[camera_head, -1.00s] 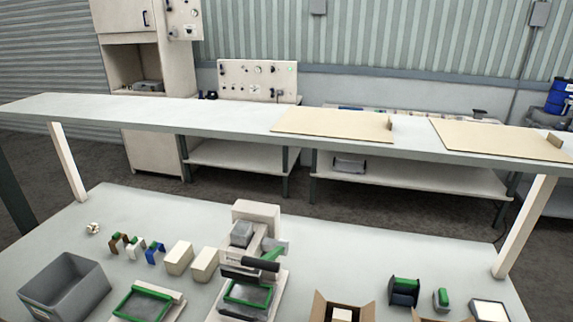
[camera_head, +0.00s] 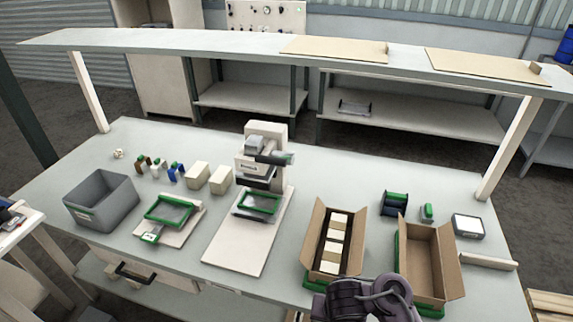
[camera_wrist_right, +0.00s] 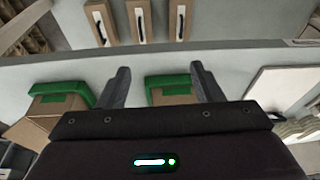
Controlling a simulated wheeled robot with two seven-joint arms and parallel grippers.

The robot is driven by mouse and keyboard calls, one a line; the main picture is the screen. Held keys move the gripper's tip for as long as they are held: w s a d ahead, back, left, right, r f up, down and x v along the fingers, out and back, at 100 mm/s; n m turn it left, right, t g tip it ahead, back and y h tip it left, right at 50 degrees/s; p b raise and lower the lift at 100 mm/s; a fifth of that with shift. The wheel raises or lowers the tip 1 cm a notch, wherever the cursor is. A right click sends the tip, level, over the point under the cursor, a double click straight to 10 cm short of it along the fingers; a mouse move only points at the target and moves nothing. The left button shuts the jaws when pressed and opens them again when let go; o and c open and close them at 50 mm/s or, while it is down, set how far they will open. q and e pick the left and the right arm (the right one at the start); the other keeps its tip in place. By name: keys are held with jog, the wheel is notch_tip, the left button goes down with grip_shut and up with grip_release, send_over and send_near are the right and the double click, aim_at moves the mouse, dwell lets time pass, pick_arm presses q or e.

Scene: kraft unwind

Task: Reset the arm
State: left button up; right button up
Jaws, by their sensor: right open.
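My right arm (camera_head: 365,298) comes in at the bottom of the head view, in front of the open cardboard boxes. Its fingertips cannot be made out there. In the right wrist view my right gripper (camera_wrist_right: 160,72) is open, its two dark fingers apart with nothing held between them. Green pieces with cardboard-brown parts (camera_wrist_right: 170,90) show beyond and between the fingers; whether they touch is not clear. My left gripper is not in view.
A box with pale blocks (camera_head: 333,245) and an empty box (camera_head: 425,260) stand close to my right arm. A press (camera_head: 262,170), a grey bin (camera_head: 100,200) and a green-framed tray (camera_head: 168,215) are farther left. A raised shelf (camera_head: 300,50) spans the back.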

jog(key=s+a+f+g+y+b, duration=0.1)
jog(key=s+f+b, duration=0.25)
jog(key=f, duration=0.75)
jog(key=s+f+n+g+y+b, duration=0.15)
jog(key=s+f, duration=0.25)
jog(key=f, duration=0.7)
jog(key=s+a+f+g+y+b, duration=0.1)
jog(key=s+f+y+b, duration=0.2)
jog(key=f, duration=0.8)
jog(key=s+d+f+n+h+b, duration=0.2)
jog(key=s+d+f, duration=0.5)
jog(key=s+f, duration=0.2)
jog(key=s+d+f+n+t+h+b, duration=0.1)
jog(key=s+d+f+h+b, duration=0.2)
jog(key=s+d+f, duration=0.4)
jog(key=s+f, duration=0.3)
jog(key=shift+s+f+n, duration=0.15)
jog(key=shift+s+n, duration=0.2)
jog(key=shift+t, duration=0.25)
